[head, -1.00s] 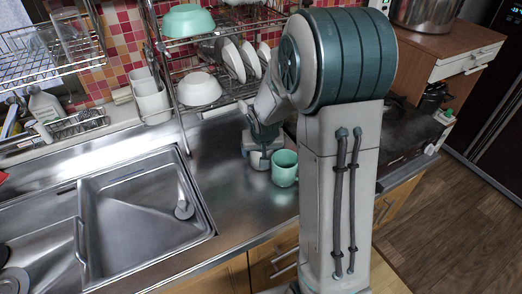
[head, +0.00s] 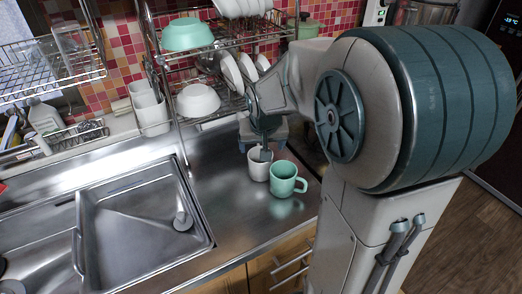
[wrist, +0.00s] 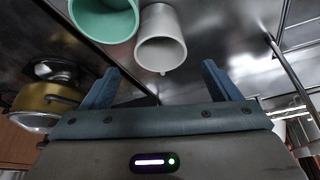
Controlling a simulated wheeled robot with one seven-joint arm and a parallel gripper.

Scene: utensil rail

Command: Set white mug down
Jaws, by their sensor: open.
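The white mug (head: 258,165) stands upright on the steel counter, just left of and behind a green mug (head: 287,181). In the wrist view the white mug (wrist: 162,48) lies just beyond my fingertips, centred between them, with its open rim showing. The green mug (wrist: 103,22) is close to its left there. My gripper (wrist: 160,70) is open, with a finger on each side and nothing clamped between them. In the head view my gripper (head: 264,150) is at the white mug's back right, partly hidden by my arm; whether a finger touches the mug is unclear.
The sink (head: 145,215) lies left of the mugs. A wire dish rack (head: 215,110) with bowls and plates stands behind. A gold pot (wrist: 45,98) shows at the left in the wrist view. Bare counter lies in front of the mugs.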

